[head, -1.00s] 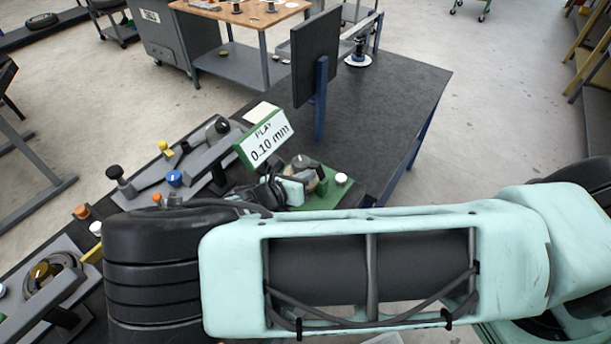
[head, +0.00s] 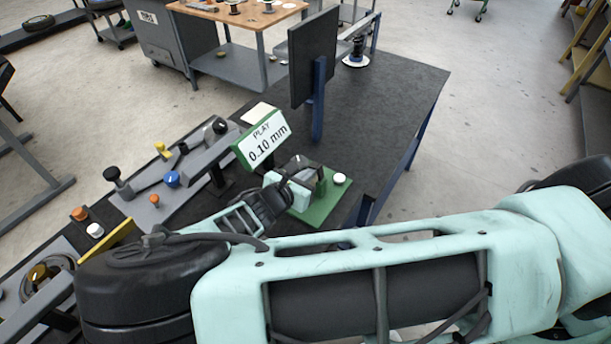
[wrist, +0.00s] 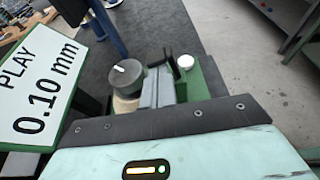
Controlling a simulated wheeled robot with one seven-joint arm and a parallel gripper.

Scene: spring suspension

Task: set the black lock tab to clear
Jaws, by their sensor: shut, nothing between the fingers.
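My gripper (head: 300,181) is at the green station base (head: 322,207), beside its round grey knob (head: 299,162). In the wrist view, my shut, empty fingers (wrist: 164,78) are over the green base, between the grey knob (wrist: 125,74) with its white mark and the white button (wrist: 186,62). I cannot clearly make out the black lock tab; my fingers may hide it. Whether the fingers touch the station cannot be told. The green-framed sign (head: 263,139) reads "PLAY 0.10 mm"; it also shows in the wrist view (wrist: 38,86).
A dark upright panel (head: 314,58) on a blue post stands behind the station on the dark bench (head: 390,100). Left of it are fixtures with a black knob (head: 112,173), a blue knob (head: 172,179) and an orange knob (head: 79,214).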

